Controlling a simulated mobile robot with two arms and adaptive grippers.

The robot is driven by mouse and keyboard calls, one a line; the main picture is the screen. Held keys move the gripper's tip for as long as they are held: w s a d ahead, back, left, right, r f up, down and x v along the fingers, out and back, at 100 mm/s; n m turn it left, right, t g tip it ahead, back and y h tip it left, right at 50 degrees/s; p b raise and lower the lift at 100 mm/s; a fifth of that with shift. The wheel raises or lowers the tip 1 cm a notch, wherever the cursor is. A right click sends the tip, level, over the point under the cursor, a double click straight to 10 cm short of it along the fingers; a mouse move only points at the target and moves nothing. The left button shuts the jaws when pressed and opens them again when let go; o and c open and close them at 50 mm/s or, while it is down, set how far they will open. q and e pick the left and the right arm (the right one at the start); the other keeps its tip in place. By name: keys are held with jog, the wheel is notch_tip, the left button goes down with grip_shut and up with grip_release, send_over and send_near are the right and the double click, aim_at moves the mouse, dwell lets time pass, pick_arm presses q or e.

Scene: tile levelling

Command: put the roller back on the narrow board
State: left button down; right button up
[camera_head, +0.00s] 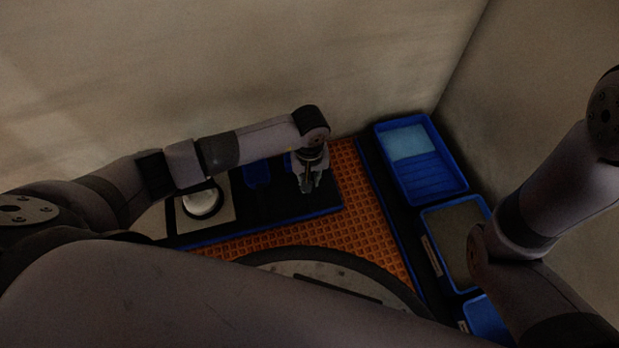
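A dark narrow board (270,212) with a blue front edge lies along the back wall on the orange floor. My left arm reaches across from the left. My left gripper (312,184) points down over the right end of this board. Its fingers are small and dark, so I cannot tell whether they are open or shut, or whether they hold anything. I cannot make out the roller; it may be hidden by the gripper or the arm. My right arm is at the right, and its gripper is not in view.
A round white object (203,203) sits on a pale square at the board's left. Blue parts (257,175) stand behind. At the right, a blue ribbed tray (425,176), a grey-filled tray (452,234) and another blue tray (484,318) form a row. Orange waffle floor (366,217) between is clear.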

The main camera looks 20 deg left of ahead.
pick_arm(q)
jog(key=shift+f+b, duration=0.35)
jog(key=shift+f, duration=0.1)
jog(key=c, duration=1.4)
grip_release()
jog(key=shift+c, duration=0.2)
